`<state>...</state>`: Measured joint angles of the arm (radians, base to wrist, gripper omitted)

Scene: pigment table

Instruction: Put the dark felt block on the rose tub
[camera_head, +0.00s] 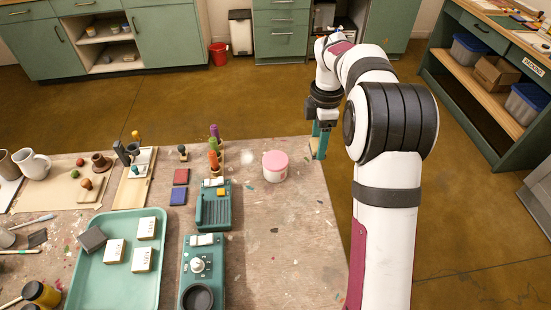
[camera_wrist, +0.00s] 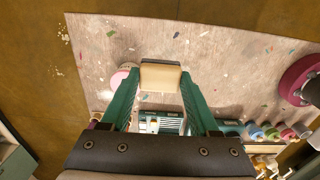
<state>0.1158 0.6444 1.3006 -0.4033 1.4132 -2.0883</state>
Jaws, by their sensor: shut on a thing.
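My gripper (camera_head: 318,152) is at the table's right edge, to the right of the rose tub, with its green fingers pointing down. In the wrist view it (camera_wrist: 160,88) is shut on a block (camera_wrist: 160,78) with a cream face and dark brown edges. I cannot tell whether this is the felt block. The rose tub (camera_head: 275,166) is pink-lidded, upright, with nothing on its lid. It shows partly behind the left finger in the wrist view (camera_wrist: 119,79). A dark grey block (camera_head: 91,238) lies tilted in the green tray.
The green tray (camera_head: 157,294) also holds several white labelled blocks (camera_head: 142,259). Green devices (camera_head: 213,207) stand between tray and tub. Upright coloured tools (camera_head: 213,158) stand left of the tub. The table (camera_head: 290,235) is clear in front of the tub.

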